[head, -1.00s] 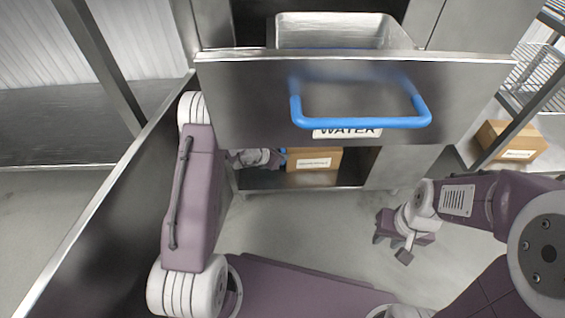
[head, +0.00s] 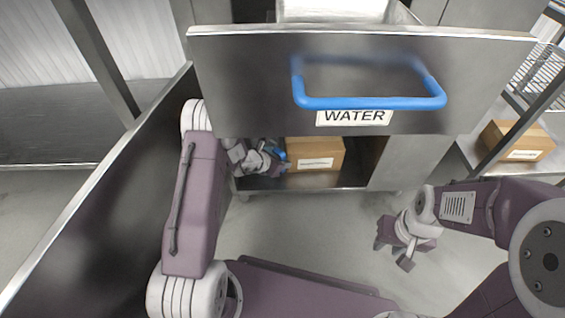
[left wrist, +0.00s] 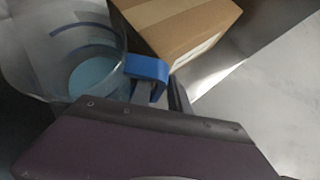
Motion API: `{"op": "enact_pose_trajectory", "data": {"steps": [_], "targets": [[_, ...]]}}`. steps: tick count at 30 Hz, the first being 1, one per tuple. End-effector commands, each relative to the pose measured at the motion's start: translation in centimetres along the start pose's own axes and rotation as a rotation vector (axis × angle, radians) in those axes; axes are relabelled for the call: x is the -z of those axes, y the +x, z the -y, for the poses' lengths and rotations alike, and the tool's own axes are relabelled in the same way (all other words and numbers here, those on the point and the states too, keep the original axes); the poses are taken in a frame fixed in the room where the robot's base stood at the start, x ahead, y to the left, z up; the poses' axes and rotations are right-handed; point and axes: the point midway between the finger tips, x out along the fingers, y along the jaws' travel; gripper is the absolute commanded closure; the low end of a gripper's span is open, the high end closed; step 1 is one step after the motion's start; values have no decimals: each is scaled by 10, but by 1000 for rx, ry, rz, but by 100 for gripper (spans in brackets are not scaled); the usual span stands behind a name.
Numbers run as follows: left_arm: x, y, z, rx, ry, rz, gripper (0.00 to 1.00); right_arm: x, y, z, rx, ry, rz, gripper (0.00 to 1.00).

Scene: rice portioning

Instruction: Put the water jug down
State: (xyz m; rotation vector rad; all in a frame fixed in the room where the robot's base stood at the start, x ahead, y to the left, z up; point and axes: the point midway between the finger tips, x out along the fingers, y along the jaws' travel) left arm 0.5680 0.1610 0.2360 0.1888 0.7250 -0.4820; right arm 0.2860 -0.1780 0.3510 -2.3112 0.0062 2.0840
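The water jug (left wrist: 88,48) is clear, with a pale blue bottom and a blue handle (left wrist: 148,70). In the left wrist view it is at the upper left, beside a cardboard box. In the head view only a bit of its blue handle (head: 282,155) shows, in the cabinet's lower opening under the drawer; the rest is hidden. My left gripper (head: 268,160) reaches into this opening. Its dark finger (left wrist: 180,98) lies against the handle, and it appears shut on it. My right gripper (head: 394,257) hangs over the floor, empty, with its fingers apart.
A pulled-out steel drawer (head: 235,90) marked WATER, with a blue bar handle (head: 375,103), overhangs the opening. The cardboard box (head: 315,158) stands right of the jug. A steel panel (head: 100,210) runs along my left arm. Another box (head: 518,141) sits on the right shelf.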

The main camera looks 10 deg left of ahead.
Motion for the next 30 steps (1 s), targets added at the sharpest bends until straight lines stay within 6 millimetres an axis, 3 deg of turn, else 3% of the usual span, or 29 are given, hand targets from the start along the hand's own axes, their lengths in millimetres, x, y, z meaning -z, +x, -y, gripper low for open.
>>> {"op": "enact_pose_trajectory", "data": {"steps": [11,13,21,30], "targets": [[-6,-5,0,0,0,1,69,1,-8,0,0,0,0,68],[-16,-14,0,0,0,1,69,2,-22,0,0,0,0,68],[-14,-71,0,-1,-2,0,69,6,-55,1,0,0,0,68],[-9,-84,0,0,0,1,69,6,-58,1,0,0,0,68]]}}
